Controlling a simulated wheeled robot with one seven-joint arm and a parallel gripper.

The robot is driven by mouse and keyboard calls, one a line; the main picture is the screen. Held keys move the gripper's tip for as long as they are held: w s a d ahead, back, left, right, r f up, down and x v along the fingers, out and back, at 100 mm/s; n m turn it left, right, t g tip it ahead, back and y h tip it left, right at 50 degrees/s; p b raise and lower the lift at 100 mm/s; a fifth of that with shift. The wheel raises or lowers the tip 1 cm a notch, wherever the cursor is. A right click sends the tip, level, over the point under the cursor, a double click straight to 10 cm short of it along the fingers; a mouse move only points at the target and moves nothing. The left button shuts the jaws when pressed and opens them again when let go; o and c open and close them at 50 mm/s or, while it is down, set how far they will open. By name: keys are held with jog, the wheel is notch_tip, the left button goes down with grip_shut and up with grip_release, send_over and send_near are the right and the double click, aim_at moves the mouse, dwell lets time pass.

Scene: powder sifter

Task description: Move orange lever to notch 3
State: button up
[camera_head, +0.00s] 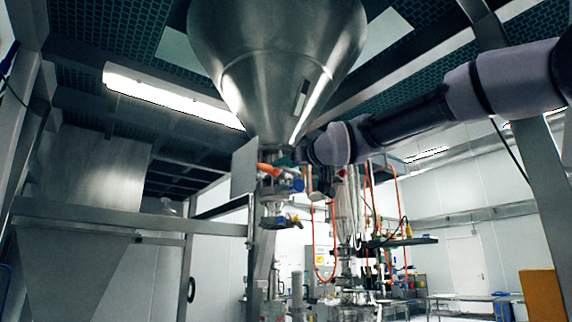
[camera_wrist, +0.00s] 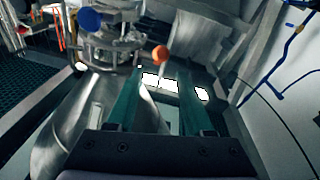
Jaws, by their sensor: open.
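The orange lever (camera_head: 268,170) sticks out from the valve below the large steel hopper. The notches cannot be made out.
The steel hopper (camera_head: 275,60) hangs directly above the valve. A blue knob (camera_head: 297,186) sits close beside the lever, and also shows in the wrist view (camera_wrist: 90,19). A flat metal plate (camera_head: 243,166) stands left of the valve. Orange hoses (camera_head: 333,235) hang to the right.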

jog(key=shift+r, duration=0.3)
jog(key=c, duration=0.5)
jog(key=shift+g+h, duration=0.6)
jog(key=shift+h, duration=0.2)
jog(key=r, duration=0.5)
jog(key=shift+s+a+r, duration=0.1)
jog(key=shift+s+a, duration=0.05)
jog(key=shift+a, duration=0.1)
grip_shut()
jog(key=s+r+g+h, duration=0.1)
jog(key=s+r+g, duration=0.1)
jog(key=s+r, duration=0.25)
jog(key=shift+m+h, duration=0.3)
jog(key=shift+m, duration=0.1)
jog(key=shift+w+a+f, duration=0.6)
jog(key=shift+w+f, duration=0.4)
jog(key=shift+w, duration=0.8)
jog(key=shift+w+a+f, duration=0.55)
jog(key=shift+w+f, duration=0.4)
jog(key=shift+w, duration=0.8)
jog(key=shift+w+a+f, duration=0.6)
jog(key=shift+w+f, duration=0.4)
jog(key=shift+w, duration=0.8)
jog(key=shift+f, duration=0.1)
